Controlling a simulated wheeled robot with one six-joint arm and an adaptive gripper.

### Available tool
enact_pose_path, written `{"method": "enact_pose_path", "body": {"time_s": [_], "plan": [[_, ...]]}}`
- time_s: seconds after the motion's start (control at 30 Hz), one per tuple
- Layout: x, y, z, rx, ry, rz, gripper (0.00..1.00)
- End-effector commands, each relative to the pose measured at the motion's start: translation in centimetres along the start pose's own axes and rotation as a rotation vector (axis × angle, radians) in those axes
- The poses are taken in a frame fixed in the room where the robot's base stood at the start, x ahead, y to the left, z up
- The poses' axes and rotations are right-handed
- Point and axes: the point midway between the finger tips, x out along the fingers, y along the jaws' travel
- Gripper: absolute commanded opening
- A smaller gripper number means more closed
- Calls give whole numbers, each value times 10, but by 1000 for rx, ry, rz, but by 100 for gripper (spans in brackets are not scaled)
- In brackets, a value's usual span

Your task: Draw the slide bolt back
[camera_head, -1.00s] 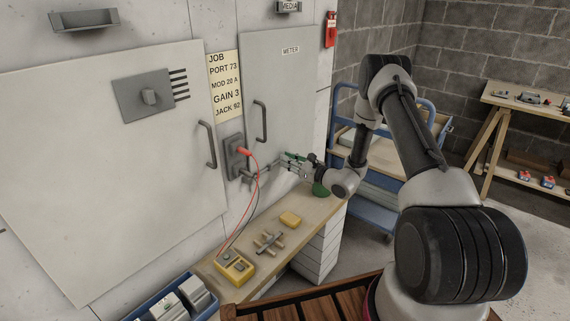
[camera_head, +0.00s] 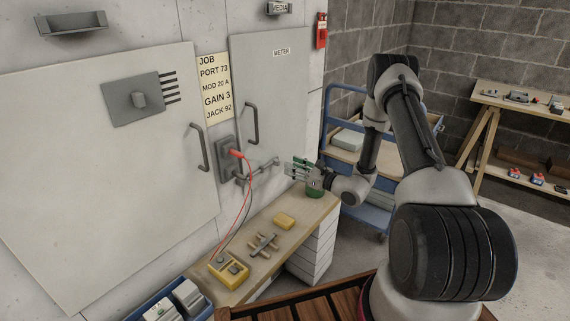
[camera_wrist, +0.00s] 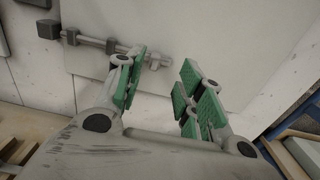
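The slide bolt (camera_head: 262,168) is a grey rod with small knobs, lying across the lower left edge of the METER door (camera_head: 280,100). In the wrist view its rod (camera_wrist: 92,40) runs from a dark block at upper left toward my left finger, which overlaps part of it. My gripper (camera_head: 300,168) is right of the bolt's end in the head view. In the wrist view my gripper (camera_wrist: 163,68) has its green-padded fingers spread apart, with nothing between them. Whether a finger touches the bolt I cannot tell.
A socket panel (camera_head: 228,158) with a red plug and leads is left of the bolt. A door handle (camera_head: 251,123) is above it. The bench (camera_head: 250,270) below carries a yellow meter (camera_head: 228,270), a cross-shaped part (camera_head: 263,246) and a yellow block (camera_head: 284,221). A blue cart (camera_head: 375,216) stands right.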

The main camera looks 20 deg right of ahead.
Motion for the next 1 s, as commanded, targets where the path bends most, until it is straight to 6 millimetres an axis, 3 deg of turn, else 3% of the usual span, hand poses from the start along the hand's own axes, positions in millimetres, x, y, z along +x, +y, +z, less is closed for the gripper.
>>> {"method": "enact_pose_path", "body": {"time_s": [0.1,0.33,0.9,1.0], "plan": [[-27,-1,0,1,0,-3,38],[-56,-1,0,0,-1,-1,38],[-60,0,-2,-3,11,0,38],[-66,16,-12,-6,51,65,38]]}}
